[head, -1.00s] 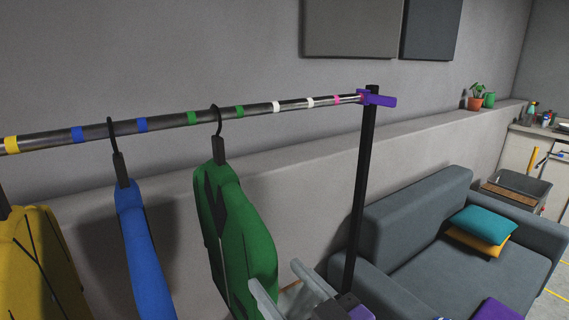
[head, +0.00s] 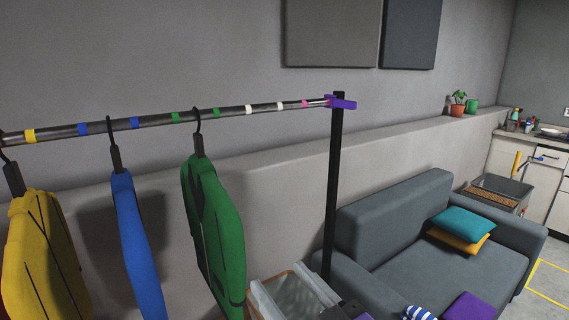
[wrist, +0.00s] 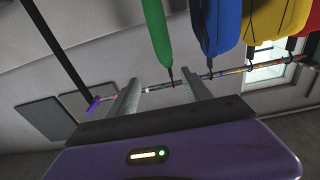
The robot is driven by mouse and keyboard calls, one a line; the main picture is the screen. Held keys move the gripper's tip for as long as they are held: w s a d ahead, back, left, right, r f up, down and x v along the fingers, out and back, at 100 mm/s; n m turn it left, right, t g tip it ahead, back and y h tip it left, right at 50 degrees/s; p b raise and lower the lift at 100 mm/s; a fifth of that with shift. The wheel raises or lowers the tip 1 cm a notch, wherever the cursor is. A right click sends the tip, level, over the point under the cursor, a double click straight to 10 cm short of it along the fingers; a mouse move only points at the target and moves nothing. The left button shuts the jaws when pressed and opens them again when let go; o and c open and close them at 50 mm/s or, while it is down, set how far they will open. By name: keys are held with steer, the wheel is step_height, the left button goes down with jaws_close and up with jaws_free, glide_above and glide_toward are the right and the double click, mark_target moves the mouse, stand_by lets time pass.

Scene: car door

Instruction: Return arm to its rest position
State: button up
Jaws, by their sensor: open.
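My gripper (head: 284,274) shows at the bottom of the head view, its two grey fingers apart with nothing between them. It is below and right of the green garment (head: 213,235), apart from it in the picture. In the wrist view, which looks upside down, my open gripper (wrist: 160,88) has fingers on both sides of a stretch of the rail (wrist: 158,87) that appears beyond them. The green garment (wrist: 157,35) also shows there. Most of my arm is hidden below the head view.
The clothes rail (head: 225,112) carries yellow (head: 45,250), blue (head: 135,245) and green garments on hangers. A wood-rimmed bin (head: 297,312) is behind my fingers. A grey sofa (head: 385,215) lies to the right.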

steer(key=d+r+m+t+h, duration=0.2)
steer(key=d+m+t+h, duration=0.15)
steer(key=d, duration=0.25)
steer(key=s+d+f+m+t+h, duration=0.1)
steer(key=s+d+f+m+h, duration=0.4)
steer(key=s+d+f, duration=0.2)
steer(key=s+d+f+g, duration=0.2)
steer(key=s+f, duration=0.3)
steer(key=s, duration=0.4)
steer(key=s+d+f+n+g+h, duration=0.1)
steer(key=s+d+f, duration=0.1)
steer(key=s+f, duration=0.3)
steer(key=s+d+f+n+g, duration=0.1)
steer(key=s+f, duration=0.4)
steer(key=s, duration=0.7)
steer(key=shift+s+d+g, duration=0.4)
steer(key=shift+d+g, duration=0.45)
steer(key=shift+d, duration=0.1)
steer(key=shift+h, duration=0.25)
